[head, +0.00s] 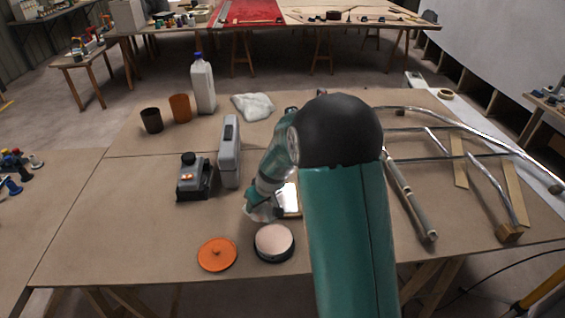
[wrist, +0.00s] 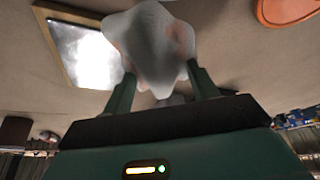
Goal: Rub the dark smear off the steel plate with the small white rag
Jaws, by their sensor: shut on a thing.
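The small white rag (wrist: 150,40) is bunched between the two fingers of my gripper (wrist: 161,76) in the wrist view, with faint pinkish tints on it. In the head view the rag (head: 263,210) hangs at the end of my arm, left of the steel plate. The steel plate (wrist: 84,52) lies on the table in a brown surround, bright and glossy, to the left of the rag in the wrist view. In the head view the plate (head: 291,198) is partly hidden by my arm. I cannot make out the dark smear on the parts that show.
An orange lid (head: 217,254) and a round tin (head: 274,243) stand at the front edge. A grey case (head: 229,155) and dark device (head: 194,178) are to the left. A larger white cloth (head: 253,106) lies behind. Metal tubing (head: 410,205) fills the right.

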